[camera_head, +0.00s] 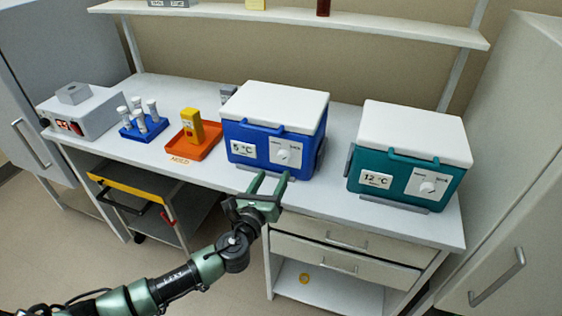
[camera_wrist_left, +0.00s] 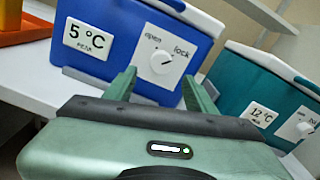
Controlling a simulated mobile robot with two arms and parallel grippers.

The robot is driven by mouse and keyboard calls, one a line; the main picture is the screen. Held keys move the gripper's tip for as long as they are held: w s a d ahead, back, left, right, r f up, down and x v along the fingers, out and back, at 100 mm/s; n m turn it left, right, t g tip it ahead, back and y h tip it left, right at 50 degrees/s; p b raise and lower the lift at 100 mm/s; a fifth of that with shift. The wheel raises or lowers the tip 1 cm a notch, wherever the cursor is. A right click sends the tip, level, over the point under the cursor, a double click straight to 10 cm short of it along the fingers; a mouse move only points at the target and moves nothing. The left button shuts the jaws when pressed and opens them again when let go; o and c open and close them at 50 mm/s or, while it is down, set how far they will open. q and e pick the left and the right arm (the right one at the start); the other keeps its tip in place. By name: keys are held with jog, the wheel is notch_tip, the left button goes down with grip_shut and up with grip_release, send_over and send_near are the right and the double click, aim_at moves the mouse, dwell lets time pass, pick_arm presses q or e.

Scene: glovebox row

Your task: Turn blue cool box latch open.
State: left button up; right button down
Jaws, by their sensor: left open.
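The blue cool box (camera_head: 262,139) with a white lid stands on the bench, labelled 5 °C. Its round white latch knob (camera_head: 283,154) sits on a plate marked "open" on the left and "lock" on the right. In the left wrist view the knob (camera_wrist_left: 162,62) has a dark pointer line slanting up to the right, toward "lock". My left gripper (camera_head: 268,180) is open and empty, just in front of and below the knob, apart from it. In the left wrist view its two fingers (camera_wrist_left: 160,88) point toward the blue box. My right gripper is not in view.
A teal cool box (camera_head: 407,162) marked 12 °C stands to the right with a similar knob. An orange tray (camera_head: 193,148) with a yellow device, a blue tube rack (camera_head: 143,128) and a grey instrument (camera_head: 82,110) stand to the left. Drawers (camera_head: 345,240) lie below the bench.

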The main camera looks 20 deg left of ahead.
aim_at(282, 160)
pick_arm(q)
jog(key=w, duration=0.7)
jog(key=shift+w+d+p, duration=0.2)
jog(key=shift+p, duration=0.1)
grip_shut()
